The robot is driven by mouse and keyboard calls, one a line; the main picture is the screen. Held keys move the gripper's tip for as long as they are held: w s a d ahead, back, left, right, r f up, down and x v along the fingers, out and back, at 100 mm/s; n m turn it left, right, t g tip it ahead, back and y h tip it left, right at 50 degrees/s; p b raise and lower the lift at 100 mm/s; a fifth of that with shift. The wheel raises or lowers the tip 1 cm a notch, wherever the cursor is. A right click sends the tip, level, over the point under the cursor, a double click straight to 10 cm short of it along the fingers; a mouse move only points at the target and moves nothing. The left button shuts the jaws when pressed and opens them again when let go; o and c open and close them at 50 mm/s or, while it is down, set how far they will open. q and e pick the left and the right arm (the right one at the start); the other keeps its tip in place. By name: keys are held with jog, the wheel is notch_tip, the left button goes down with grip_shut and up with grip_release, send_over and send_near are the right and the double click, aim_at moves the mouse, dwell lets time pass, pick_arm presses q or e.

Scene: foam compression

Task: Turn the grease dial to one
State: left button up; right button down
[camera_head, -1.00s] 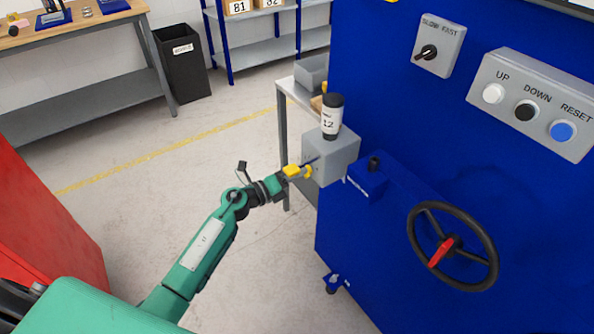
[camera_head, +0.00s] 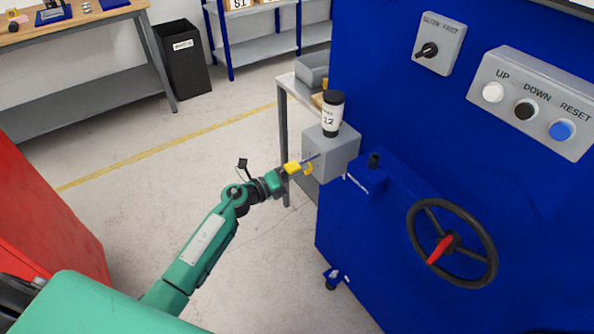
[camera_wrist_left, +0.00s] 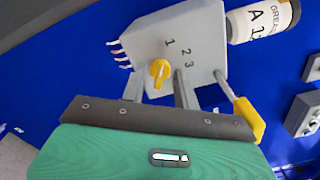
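The grease dial (camera_wrist_left: 158,72) is a yellow knob on the face of a grey box, with the numbers 1, 2 and 3 beside it. Its exact setting is hard to read. In the head view the grey box (camera_head: 333,157) is fixed beside the blue machine, under a black-capped grease bottle (camera_head: 332,115). My left gripper (camera_wrist_left: 159,90) is open, with one metal finger on each side of the dial. I cannot tell whether the fingers touch it. In the head view my left gripper (camera_head: 305,168) is at the box's left face, partly hidden. My right gripper is not in view.
A lever with a yellow handle (camera_wrist_left: 249,120) sticks out from the box, close to the gripper's right finger. The blue machine (camera_head: 400,180) carries a black handwheel (camera_head: 485,222). A side table (camera_head: 285,83) stands behind the box. The floor left of the box is clear.

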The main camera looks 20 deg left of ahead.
pick_arm(q)
jog(key=shift+s, duration=0.1)
